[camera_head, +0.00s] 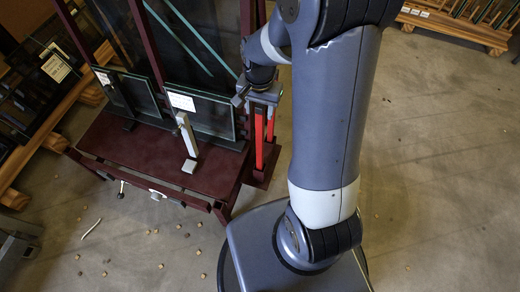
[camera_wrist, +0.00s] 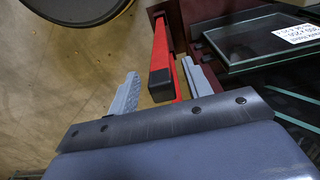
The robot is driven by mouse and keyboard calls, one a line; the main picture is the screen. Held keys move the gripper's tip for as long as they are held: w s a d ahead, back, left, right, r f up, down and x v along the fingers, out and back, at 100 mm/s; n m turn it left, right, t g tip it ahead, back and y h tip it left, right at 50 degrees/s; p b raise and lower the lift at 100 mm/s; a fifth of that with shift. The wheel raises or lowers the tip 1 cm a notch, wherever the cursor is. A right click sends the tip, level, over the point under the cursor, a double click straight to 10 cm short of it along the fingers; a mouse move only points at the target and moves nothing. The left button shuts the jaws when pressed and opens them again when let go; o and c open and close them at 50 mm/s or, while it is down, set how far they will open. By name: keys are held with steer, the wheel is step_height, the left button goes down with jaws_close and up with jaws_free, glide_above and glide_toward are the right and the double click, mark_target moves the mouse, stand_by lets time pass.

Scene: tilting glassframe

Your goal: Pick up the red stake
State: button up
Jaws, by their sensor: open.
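The red stake (camera_wrist: 160,45) is a long red bar with a dark end cap in the wrist view. It lies between the two grey fingers of my gripper (camera_wrist: 160,68), which are open, with a visible gap on the left side. I cannot tell whether the right finger touches red. In the head view, two upright red strips (camera_head: 259,140) show at the right end of the dark red frame, just below my gripper (camera_head: 264,97). Whether they are one stake or two is unclear. The fingertips are hard to make out there.
The dark red tilting frame (camera_head: 140,150) holds glass panes (camera_head: 212,114) with white labels, close beside my gripper. Wooden racks stand at the left and at the top right (camera_head: 455,27). Small crumbs lie on the floor (camera_head: 430,150), which is open at the right.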

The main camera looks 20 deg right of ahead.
mark_target(260, 117)
steer(key=f, duration=0.4)
steer(key=shift+w+d+f+b, duration=0.15)
steer(key=shift+w+f+b, duration=0.1)
steer(key=shift+b, duration=0.15)
jaws_close()
stand_by(0.4)
